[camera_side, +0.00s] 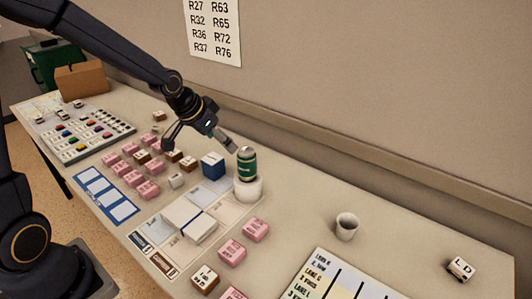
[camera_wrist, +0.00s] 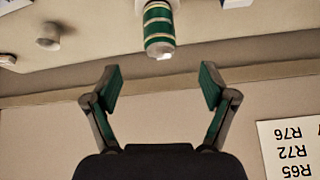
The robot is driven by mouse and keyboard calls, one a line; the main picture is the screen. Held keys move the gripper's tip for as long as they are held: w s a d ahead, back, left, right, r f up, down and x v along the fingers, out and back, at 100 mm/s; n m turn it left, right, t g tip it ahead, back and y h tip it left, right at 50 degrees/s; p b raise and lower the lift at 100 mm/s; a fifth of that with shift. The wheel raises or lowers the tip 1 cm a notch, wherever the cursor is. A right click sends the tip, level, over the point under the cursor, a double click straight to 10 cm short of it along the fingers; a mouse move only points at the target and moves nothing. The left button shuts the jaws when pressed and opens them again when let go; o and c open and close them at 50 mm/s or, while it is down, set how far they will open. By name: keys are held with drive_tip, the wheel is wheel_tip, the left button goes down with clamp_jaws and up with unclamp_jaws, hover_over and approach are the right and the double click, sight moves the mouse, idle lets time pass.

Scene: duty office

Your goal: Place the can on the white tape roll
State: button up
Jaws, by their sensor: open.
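The green can (camera_side: 246,164) stands upright on the white tape roll (camera_side: 249,189) in the side view. In the wrist view the can (camera_wrist: 159,30) shows upside down at the top, beyond the fingertips, with part of the white roll (camera_wrist: 152,4) at the frame's edge. My gripper (camera_side: 203,140) is to the left of the can, apart from it. In the wrist view my gripper (camera_wrist: 161,88) has its two fingers wide apart with nothing between them.
A blue box (camera_side: 213,166) stands just left of the roll. The wall rises behind the table.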

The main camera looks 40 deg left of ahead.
drive_tip(key=s+d+r+n, duration=0.1)
drive_tip(key=s+r, duration=0.4)
drive_tip(key=s, duration=0.6)
drive_tip(key=s+d+r, duration=0.1)
drive_tip(key=s+r, duration=0.5)
drive_tip(key=s, duration=0.6)
drive_tip(key=shift+s+n+g+y, duration=0.3)
drive_tip(key=shift+n, duration=0.1)
